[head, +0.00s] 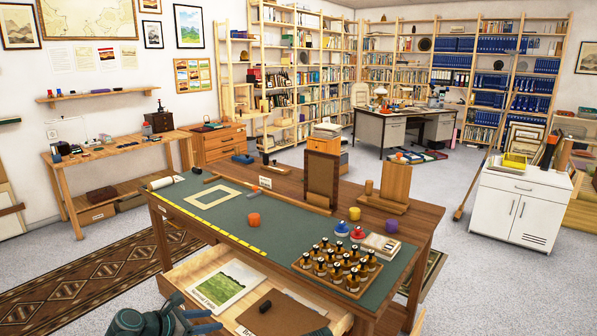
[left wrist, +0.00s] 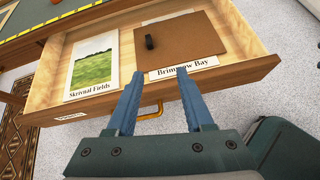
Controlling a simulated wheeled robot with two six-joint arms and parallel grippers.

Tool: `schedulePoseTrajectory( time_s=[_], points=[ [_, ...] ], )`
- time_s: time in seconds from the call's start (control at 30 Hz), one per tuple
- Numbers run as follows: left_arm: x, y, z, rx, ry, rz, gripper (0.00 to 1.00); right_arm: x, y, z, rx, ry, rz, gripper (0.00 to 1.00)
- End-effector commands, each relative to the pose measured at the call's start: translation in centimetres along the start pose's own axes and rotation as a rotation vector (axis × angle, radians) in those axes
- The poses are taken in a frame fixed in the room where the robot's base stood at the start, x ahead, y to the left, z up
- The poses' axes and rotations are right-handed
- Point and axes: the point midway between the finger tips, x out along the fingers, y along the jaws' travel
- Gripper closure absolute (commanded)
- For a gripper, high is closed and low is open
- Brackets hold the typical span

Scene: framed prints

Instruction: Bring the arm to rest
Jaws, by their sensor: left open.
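My left gripper (head: 197,320) is at the bottom edge of the head view, in front of the worktable's open drawer (head: 192,268). In the left wrist view its two blue fingers (left wrist: 158,72) are apart with nothing between them. They point at the front of the drawer (left wrist: 245,72), near its yellow handle (left wrist: 150,112). The drawer holds a green field print (head: 223,284) labelled "Skrivnal Fields". Beside it lies a brown board (left wrist: 185,42) with a dark knob and a label that looks like "Brimnow Bay". My right gripper does not show clearly.
A white cabinet (head: 519,207) stands at the right.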

Motion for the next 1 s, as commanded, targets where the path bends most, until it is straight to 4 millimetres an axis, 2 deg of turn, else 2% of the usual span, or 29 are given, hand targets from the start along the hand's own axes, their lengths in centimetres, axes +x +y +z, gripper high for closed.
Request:
schedulePoseTrajectory(
  time_s=[0.27, 0.47, 0.57, 0.7, 0.8, 1.0],
  points=[
    [1.5, -2.8, -1.2, 0.286, 0.103, -0.081, 0.48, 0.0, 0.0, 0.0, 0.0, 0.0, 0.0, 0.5],
    [2.8, -5.9, -2.8, 0.641, 0.211, -0.206, 0.48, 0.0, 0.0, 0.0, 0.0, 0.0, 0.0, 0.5],
    [3.4, -7.9, -4.0, 0.894, 0.274, -0.314, 0.48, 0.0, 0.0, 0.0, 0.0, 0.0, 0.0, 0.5],
    [3.5, -10.7, -6.0, 1.323, 0.352, -0.534, 0.48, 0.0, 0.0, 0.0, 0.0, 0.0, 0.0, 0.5],
    [3.2, -12.0, -7.2, 1.572, 0.381, -0.687, 0.48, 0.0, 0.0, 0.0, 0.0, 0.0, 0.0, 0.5],
    [2.3, -13.4, -8.6, 1.944, 0.392, -0.966, 0.48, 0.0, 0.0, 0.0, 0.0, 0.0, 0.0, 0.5]
  ],
)
